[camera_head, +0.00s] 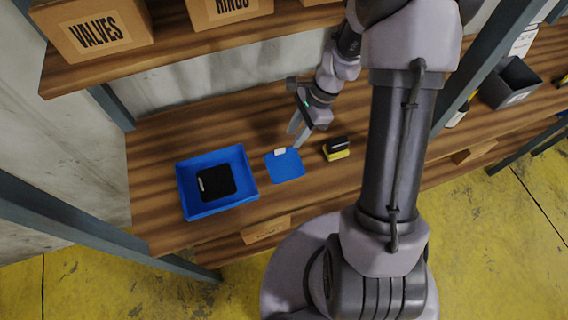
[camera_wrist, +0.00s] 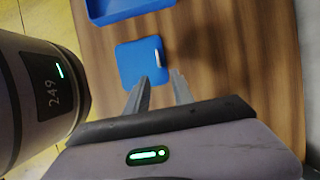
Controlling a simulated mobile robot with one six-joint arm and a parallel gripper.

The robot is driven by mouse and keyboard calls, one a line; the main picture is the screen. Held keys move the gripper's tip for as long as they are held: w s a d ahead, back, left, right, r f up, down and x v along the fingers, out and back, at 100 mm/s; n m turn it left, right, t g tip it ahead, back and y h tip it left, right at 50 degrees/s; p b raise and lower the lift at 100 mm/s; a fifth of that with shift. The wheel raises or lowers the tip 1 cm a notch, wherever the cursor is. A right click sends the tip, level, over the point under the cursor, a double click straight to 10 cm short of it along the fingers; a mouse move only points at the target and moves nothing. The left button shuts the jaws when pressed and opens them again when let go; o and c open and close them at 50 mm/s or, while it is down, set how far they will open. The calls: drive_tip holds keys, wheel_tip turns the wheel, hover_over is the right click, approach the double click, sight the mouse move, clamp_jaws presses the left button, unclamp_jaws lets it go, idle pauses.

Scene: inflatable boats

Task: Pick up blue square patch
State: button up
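The blue square patch (camera_head: 286,166) lies flat on the wooden shelf, to the right of a blue tray, with a small white label at its upper edge. It also shows in the wrist view (camera_wrist: 141,61), just beyond my fingertips. My gripper (camera_head: 298,134) is above the shelf at the patch's upper edge in the head view. In the wrist view my gripper (camera_wrist: 158,80) has its two fingers apart with nothing between them. One fingertip overlaps the patch's near edge in that view; I cannot tell whether it touches.
The blue tray (camera_head: 184,189) holds a black patch (camera_head: 216,183). A black and yellow block (camera_head: 336,149) sits right of the blue patch. Cardboard boxes (camera_head: 97,33) stand on the upper shelf (camera_head: 165,52). A dark grey bin (camera_head: 509,83) stands far right. Metal posts flank the shelf.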

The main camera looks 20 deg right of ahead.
sight(284, 162)
drive_tip(key=shift+a+f, duration=0.15)
drive_tip(key=shift+a, duration=1.05)
drive_tip(key=b+x, duration=0.2)
drive_tip(key=x, duration=0.2)
drive_tip(key=shift+a+f, duration=0.15)
drive_tip(key=shift+f, duration=0.25)
drive_tip(key=shift+r, duration=0.1)
clamp_jaws()
